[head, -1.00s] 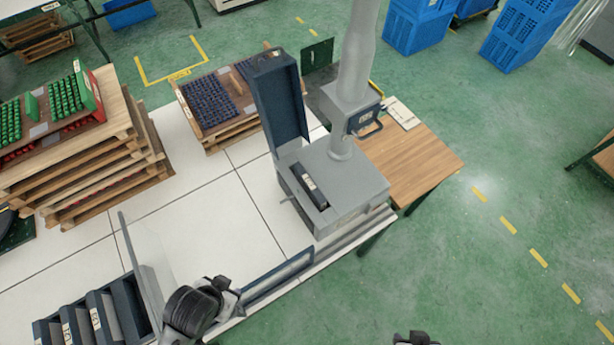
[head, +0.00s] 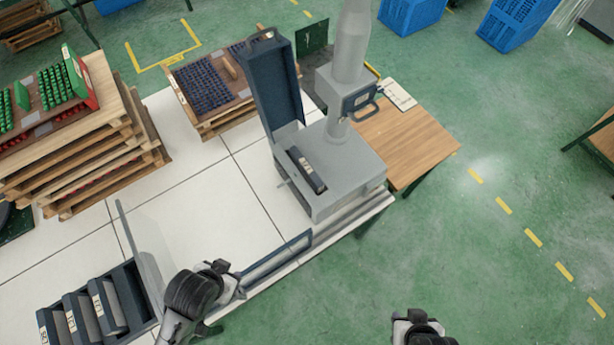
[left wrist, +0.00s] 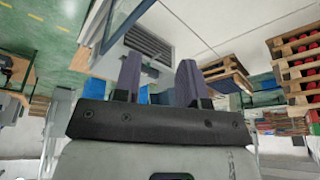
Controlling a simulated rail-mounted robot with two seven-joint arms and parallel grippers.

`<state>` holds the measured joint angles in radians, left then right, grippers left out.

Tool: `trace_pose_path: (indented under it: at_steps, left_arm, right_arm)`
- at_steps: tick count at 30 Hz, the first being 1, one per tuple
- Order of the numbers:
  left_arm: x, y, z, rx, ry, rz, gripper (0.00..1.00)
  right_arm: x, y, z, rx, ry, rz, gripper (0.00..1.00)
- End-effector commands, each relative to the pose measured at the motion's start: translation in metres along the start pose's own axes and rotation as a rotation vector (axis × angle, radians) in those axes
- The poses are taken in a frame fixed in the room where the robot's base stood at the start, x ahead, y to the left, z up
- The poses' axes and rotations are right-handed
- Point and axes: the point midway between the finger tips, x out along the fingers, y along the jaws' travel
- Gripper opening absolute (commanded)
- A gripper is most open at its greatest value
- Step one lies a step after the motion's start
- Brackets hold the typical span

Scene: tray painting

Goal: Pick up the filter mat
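A dark bar-shaped piece with a pale label (head: 307,170) lies in the opening of a grey box (head: 345,185) under a duct. It may be the filter mat; I cannot tell for sure. Similar dark labelled pieces (head: 82,318) stand in a rack at the lower left. My left gripper (left wrist: 160,82) is open and empty in the left wrist view, its two fingers apart. In the head view the left arm is at the bottom, right of the rack and short of the grey box. My right gripper (head: 418,328) is at the bottom edge, over the floor; its fingers are unclear.
The grey box's tall dark lid (head: 273,88) stands open. A clear panel (head: 137,250) rises beside the rack. Stacked pallets (head: 85,170) stand at the left. A wooden table (head: 410,150) adjoins the box. The white table's middle (head: 210,210) is clear.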

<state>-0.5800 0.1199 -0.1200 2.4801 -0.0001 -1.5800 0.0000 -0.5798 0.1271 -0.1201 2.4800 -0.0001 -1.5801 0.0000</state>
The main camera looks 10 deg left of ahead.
Motion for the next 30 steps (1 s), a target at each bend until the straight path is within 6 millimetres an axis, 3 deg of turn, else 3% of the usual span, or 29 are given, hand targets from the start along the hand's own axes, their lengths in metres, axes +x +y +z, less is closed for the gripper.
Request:
trace_pose_path:
  at_steps: [5, 13, 20, 23, 25, 30]
  left_arm:
    - [0.0, 0.0, 0.0, 0.0, 0.0, 0.0, 0.38]
    - [0.0, 0.0, 0.0, 0.0, 0.0, 0.0, 0.62]
    - [0.001, 0.0, -0.001, 0.0, 0.003, -0.001, 0.62]
    - [0.006, -0.003, -0.016, 0.001, 0.041, -0.007, 0.62]
    - [0.011, -0.007, -0.036, 0.003, 0.093, -0.017, 0.62]
    - [0.013, -0.033, -0.114, 0.051, 0.298, -0.094, 0.62]
  right_arm:
    - [0.0, 0.0, 0.0, 0.001, 0.0, -0.001, 0.39]
    - [0.0, -0.002, 0.0, 0.006, 0.001, -0.005, 0.39]
    - [0.001, -0.003, 0.0, 0.01, 0.002, -0.008, 0.39]
    - [0.008, -0.003, 0.002, 0.01, 0.002, -0.008, 0.39]
    - [0.017, -0.004, 0.005, 0.01, 0.002, -0.008, 0.39]
    - [0.05, -0.005, 0.016, 0.008, 0.001, -0.007, 0.39]
